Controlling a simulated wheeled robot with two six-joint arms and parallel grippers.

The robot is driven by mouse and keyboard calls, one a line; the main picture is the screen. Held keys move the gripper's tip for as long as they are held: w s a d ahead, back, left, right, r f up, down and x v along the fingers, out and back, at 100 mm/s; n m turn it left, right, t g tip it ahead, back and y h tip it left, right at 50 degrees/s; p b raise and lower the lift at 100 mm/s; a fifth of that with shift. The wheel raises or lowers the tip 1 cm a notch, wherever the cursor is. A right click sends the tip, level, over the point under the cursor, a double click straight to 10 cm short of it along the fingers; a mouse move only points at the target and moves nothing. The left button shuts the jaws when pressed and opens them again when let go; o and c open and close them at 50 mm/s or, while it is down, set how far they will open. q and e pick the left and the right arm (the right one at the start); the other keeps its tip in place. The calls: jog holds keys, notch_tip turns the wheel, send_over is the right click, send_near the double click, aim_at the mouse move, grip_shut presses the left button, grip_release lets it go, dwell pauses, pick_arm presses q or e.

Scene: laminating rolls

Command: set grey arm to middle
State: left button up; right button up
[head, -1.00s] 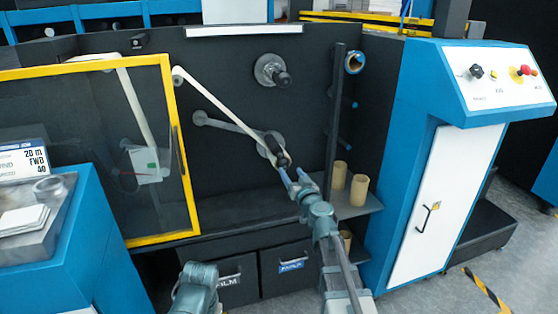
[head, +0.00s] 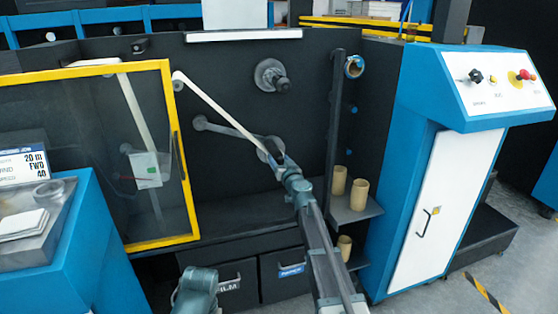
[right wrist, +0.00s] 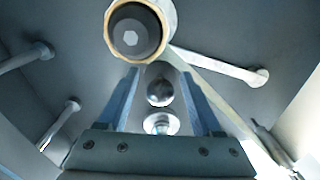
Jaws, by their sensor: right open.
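The grey arm (head: 228,128) is on the dark machine wall, running from a round end on the left towards the right, where my right gripper partly covers it. The pale web strip (head: 215,103) slants down to the same spot. My right gripper (head: 276,160) is there, reaching up from below. In the right wrist view, my right gripper's blue fingers (right wrist: 160,98) are apart. A shiny round knob (right wrist: 160,90) shows between them, with a gap on each side. I cannot tell whether it belongs to the grey arm. My left gripper's fingers are not in view.
A grey hub with a dark shaft (head: 272,76) sticks out above. A dark upright post (head: 334,130) stands to the right, near cardboard cores (head: 359,195) on a shelf. A yellow-framed door (head: 180,150) is at left. In the right wrist view, a cardboard ring (right wrist: 168,15) surrounds a dark shaft.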

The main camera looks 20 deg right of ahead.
jog(key=shift+w, duration=0.2)
grip_shut()
dwell(1.3)
